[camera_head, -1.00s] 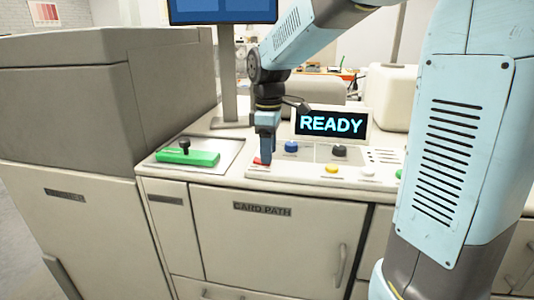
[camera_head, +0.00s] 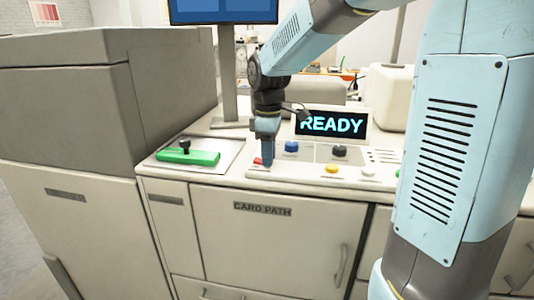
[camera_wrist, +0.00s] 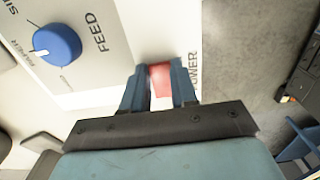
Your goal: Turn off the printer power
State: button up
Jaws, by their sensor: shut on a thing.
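The printer's control panel (camera_head: 300,177) shows in the head view, with its display (camera_head: 330,125) lit and reading READY. The red power switch (camera_head: 258,161) is at the panel's left end, mostly hidden by my gripper (camera_head: 267,162). In the wrist view, the red switch (camera_wrist: 160,78) sits between the two blue fingers of my gripper (camera_wrist: 159,86), which is shut on it. A label beside it is partly covered and shows "OWER". My gripper points down onto the panel.
A blue FEED knob (camera_wrist: 57,45) is near the switch; black (camera_head: 339,151) and yellow (camera_head: 332,168) controls lie further right. A green bar with a black knob (camera_head: 188,157) lies to the left. A monitor post (camera_head: 228,75) stands behind.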

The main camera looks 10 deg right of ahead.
grip_shut()
jog(key=shift+w+a+r+g+h, duration=0.15)
jog(key=shift+a+g+h, duration=0.1)
jog(key=shift+h, duration=0.45)
jog(key=shift+w+a+r+g+h, duration=0.1)
jog(key=shift+g+h, duration=0.15)
jog(key=shift+h, duration=0.45)
jog(key=o, duration=0.9)
grip_release()
jog(key=v, duration=1.3)
jog(key=shift+w+r, duration=0.15)
jog(key=shift+r, duration=0.15)
